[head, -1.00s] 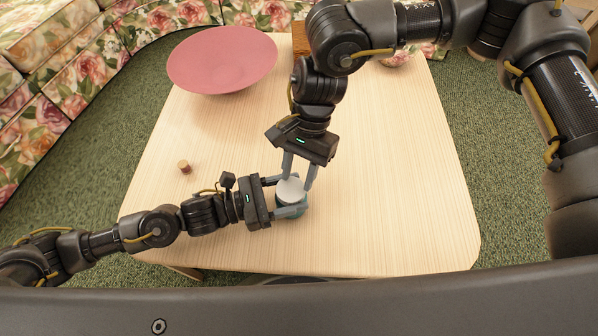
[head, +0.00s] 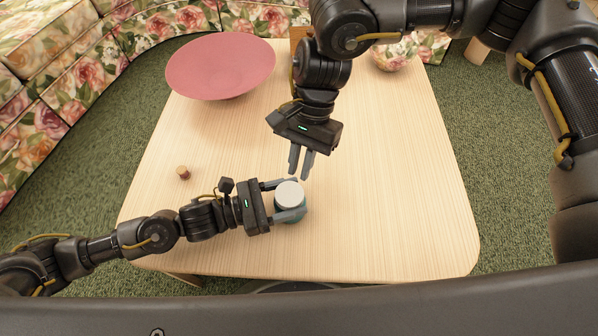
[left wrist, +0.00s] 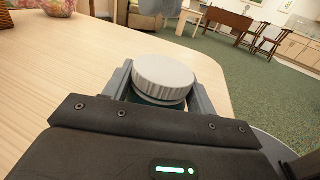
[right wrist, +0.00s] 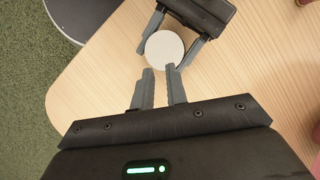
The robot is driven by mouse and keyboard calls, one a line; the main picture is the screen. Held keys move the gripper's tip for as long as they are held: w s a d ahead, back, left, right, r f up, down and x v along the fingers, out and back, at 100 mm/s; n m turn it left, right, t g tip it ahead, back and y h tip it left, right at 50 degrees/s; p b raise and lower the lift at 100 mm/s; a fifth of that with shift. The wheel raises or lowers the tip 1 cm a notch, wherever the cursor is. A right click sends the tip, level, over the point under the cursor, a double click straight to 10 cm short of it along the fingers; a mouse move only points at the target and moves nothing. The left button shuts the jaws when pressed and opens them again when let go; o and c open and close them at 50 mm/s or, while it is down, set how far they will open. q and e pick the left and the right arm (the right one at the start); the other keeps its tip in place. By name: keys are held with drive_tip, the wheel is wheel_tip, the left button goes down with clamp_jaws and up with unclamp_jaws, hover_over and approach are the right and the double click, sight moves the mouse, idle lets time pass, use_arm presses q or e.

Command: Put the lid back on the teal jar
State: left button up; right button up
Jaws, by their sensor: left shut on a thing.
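The teal jar (head: 291,215) stands upright on the light wooden table near its front edge. My left gripper (head: 289,201) is shut around the jar's sides, coming from the left. The white ridged lid (head: 289,194) sits on top of the jar; in the left wrist view the lid (left wrist: 163,77) covers the mouth, with a little teal below it. Whether it is fully seated I cannot tell. My right gripper (head: 301,165) is just behind and above the lid, clear of it and empty, its fingers a narrow gap apart. They also show in the right wrist view (right wrist: 160,75).
A large pink bowl (head: 220,65) stands at the table's back left. A small cork-like piece (head: 183,172) lies at the left. A floral round object (head: 395,55) and a brown wooden item (head: 299,36) are at the back. The table's right side (head: 400,180) is clear.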

sight(289, 194)
use_arm(q)
drive_tip(key=shift+c, duration=0.2)
use_arm(e)
drive_tip(key=shift+r, duration=0.15)
use_arm(q)
clamp_jaws()
use_arm(e)
drive_tip(key=shift+o, duration=1.2)
drive_tip(key=shift+w+r, duration=0.1)
drive_tip(key=o, duration=0.9)
drive_tip(key=s+a+r+n+t, duration=0.1)
drive_tip(key=s+a+r+n+t+h, duration=0.1)
drive_tip(key=s+a+r+n+h, duration=0.1)
drive_tip(key=s, duration=0.1)
drive_tip(key=shift+t, duration=0.4)
drive_tip(key=shift+o, duration=0.7)
drive_tip(key=shift+d+t, duration=0.15)
drive_tip(key=shift+t, duration=0.35)
drive_tip(key=shift+w+d+f, duration=0.1)
drive_tip(key=shift+w+d, duration=0.1)
drive_tip(key=shift+w, duration=0.25)
drive_tip(key=shift+f, duration=4)
drive_tip(key=shift+c, duration=0.4)
